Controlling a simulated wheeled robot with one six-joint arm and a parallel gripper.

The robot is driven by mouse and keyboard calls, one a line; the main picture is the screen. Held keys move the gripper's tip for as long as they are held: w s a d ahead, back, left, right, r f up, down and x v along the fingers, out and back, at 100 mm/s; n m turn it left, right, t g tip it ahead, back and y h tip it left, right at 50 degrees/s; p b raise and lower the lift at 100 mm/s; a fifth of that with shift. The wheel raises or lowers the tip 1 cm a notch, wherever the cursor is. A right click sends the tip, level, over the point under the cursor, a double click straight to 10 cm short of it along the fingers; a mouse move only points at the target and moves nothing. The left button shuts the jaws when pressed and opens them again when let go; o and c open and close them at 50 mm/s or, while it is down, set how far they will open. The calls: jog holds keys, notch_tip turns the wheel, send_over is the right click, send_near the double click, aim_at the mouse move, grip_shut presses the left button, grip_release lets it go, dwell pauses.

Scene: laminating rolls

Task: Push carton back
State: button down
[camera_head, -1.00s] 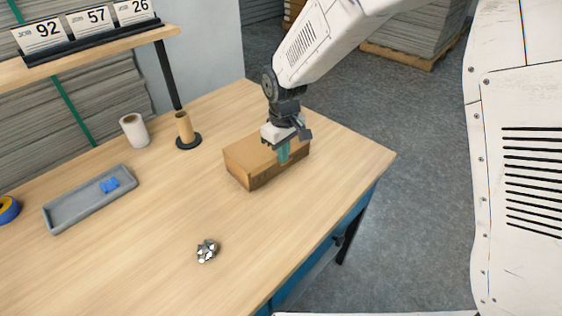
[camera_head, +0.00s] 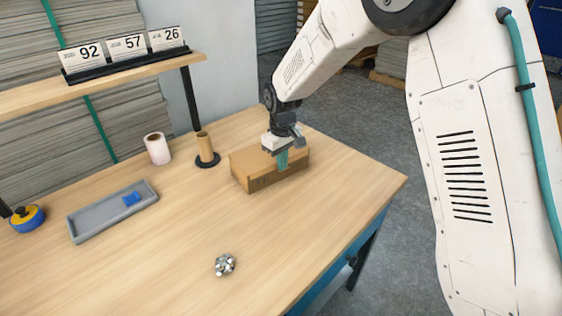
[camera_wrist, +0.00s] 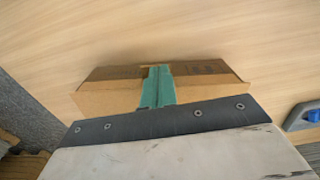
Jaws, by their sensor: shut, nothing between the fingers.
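The closed brown carton (camera_head: 250,172) lies flat on the wooden table near its far edge. My gripper (camera_head: 282,162) points down with its teal fingers shut. The fingers are in front of the carton's long near side and overlap it in the head view. In the wrist view, the carton (camera_wrist: 105,98) spreads to both sides of the teal fingers (camera_wrist: 157,88), which cover its middle. The fingers look very close to the carton; whether they touch it I cannot tell.
A cardboard tube on a black-based stand (camera_head: 206,150) is just left of the carton. A metallic cluster (camera_head: 225,264) lies in front. The table's right is clear.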

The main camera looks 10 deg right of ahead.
notch_tip(320, 180, up, 10)
jog(key=s+d, duration=0.2)
jog(key=s, duration=0.1)
jog(key=s+d+r+m, duration=0.2)
jog(key=s+d, duration=0.3)
jog(key=s, duration=0.7)
jog(key=s+d+r+m+t, duration=0.1)
jog(key=s+d+r+m, duration=0.2)
jog(key=s, duration=0.9)
jog(key=s+d+r+m, duration=0.2)
jog(key=s+d+r, duration=0.3)
jog(key=s+d, duration=0.4)
jog(key=s, duration=0.3)
jog(key=shift+d+r+m, duration=0.25)
jog(key=shift+r+m, duration=0.05)
